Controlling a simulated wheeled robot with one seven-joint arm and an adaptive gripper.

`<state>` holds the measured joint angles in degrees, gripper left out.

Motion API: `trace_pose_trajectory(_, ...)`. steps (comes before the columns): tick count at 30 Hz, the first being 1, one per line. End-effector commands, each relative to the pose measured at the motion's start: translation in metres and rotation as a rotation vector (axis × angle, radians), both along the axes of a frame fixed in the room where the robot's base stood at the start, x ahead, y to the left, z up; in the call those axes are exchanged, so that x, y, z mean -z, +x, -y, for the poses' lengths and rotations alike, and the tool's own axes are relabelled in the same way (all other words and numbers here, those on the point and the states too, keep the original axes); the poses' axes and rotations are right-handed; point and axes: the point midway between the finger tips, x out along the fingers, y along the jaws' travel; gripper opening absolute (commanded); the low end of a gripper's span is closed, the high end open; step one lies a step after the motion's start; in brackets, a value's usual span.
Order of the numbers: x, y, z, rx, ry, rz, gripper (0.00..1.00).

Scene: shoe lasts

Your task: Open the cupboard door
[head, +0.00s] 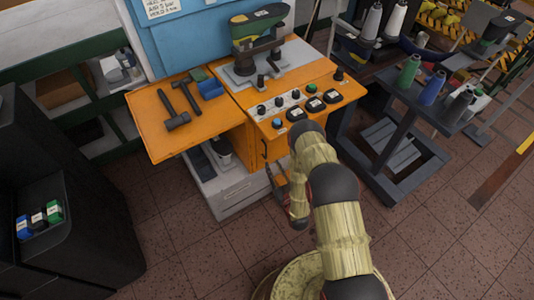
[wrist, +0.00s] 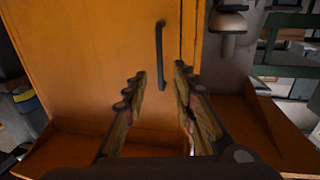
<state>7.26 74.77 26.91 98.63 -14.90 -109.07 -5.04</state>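The orange cupboard door (wrist: 105,50) fills the upper left and middle of the wrist view. Its dark vertical bar handle (wrist: 160,50) is near the door's right edge. A dark seam runs just right of the handle; the door looks shut. My gripper (wrist: 160,72) is open, its two fingers apart with the handle's lower part showing between their tips. I cannot tell how much depth separates them from the handle, and nothing is held. In the head view my gripper (head: 277,176) is low in front of the orange cabinet, and my arm partly hides the door.
The orange worktop (head: 150,125) with hammers (head: 175,118) juts out left of the cabinet. A control panel with knobs (head: 290,103) tops it. A dark trolley with thread cones (head: 410,70) stands right. The tiled floor (head: 200,265) in front is clear.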

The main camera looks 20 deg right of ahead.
Motion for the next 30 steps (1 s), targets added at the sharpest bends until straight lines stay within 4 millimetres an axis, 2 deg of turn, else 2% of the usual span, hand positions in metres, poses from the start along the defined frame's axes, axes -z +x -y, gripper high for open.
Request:
trace_pose_trajectory(5, -0.003, 0.015, -0.002, -0.001, -0.003, 0.017, 0.27)
trace_pose_trajectory(12, -0.002, 0.052, -0.006, 0.0, -0.002, 0.015, 0.27)
trace_pose_trajectory(18, -0.002, 0.072, -0.009, 0.001, -0.003, 0.012, 0.27)
trace_pose_trajectory(29, -0.003, 0.077, -0.009, 0.001, -0.003, 0.011, 0.27)
trace_pose_trajectory(30, -0.003, 0.077, -0.009, 0.001, -0.003, 0.011, 0.25)
